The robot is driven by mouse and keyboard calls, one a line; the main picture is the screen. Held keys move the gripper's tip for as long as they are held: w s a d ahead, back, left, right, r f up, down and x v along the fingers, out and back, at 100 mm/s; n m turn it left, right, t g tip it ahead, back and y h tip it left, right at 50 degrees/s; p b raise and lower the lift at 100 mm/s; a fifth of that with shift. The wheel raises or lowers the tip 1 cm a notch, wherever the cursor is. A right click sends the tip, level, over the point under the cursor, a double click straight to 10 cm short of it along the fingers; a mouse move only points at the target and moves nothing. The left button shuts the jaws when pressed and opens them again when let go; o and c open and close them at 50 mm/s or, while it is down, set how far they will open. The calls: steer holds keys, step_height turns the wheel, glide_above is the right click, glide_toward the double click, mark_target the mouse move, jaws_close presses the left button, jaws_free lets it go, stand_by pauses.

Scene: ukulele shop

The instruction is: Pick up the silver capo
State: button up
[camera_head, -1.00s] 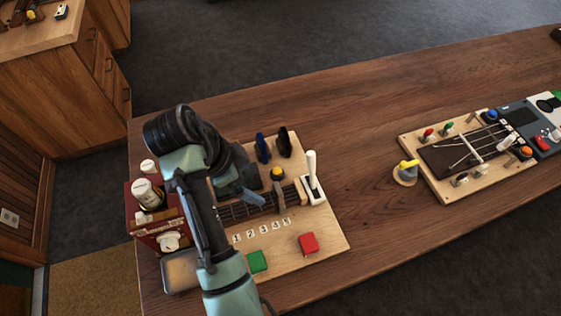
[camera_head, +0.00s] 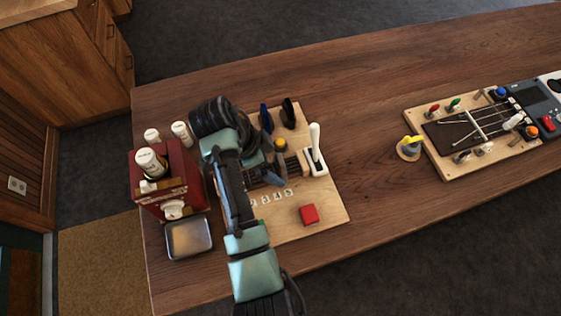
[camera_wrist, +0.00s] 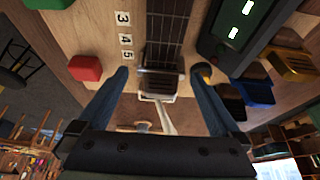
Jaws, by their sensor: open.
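A small greyish clamp-like piece (camera_head: 280,163), which looks like the silver capo, stands on the dark fretboard (camera_wrist: 168,30) of the wooden board. Its colour is hard to tell. In the wrist view a dark grey piece (camera_wrist: 160,84) lies between my fingers at the fretboard's end, near a white lever (camera_wrist: 166,118). My gripper (camera_wrist: 163,76) is open, its blue fingers on either side of the fretboard, with nothing held. In the head view my arm covers part of the board, and one blue fingertip shows beside the numbers.
A blue capo (camera_head: 266,118) and a black capo (camera_head: 288,113) stand at the board's back. A yellow-topped knob (camera_head: 281,144) is close to my fingers. A red button (camera_head: 309,214) sits in front.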

mark_target(278, 165)
steer(key=shift+p+x, duration=0.45)
steer(key=shift+x, duration=1.6)
steer(key=shift+w+d+r, duration=0.1)
steer(key=shift+w+d, duration=0.05)
steer(key=shift+d, duration=0.05)
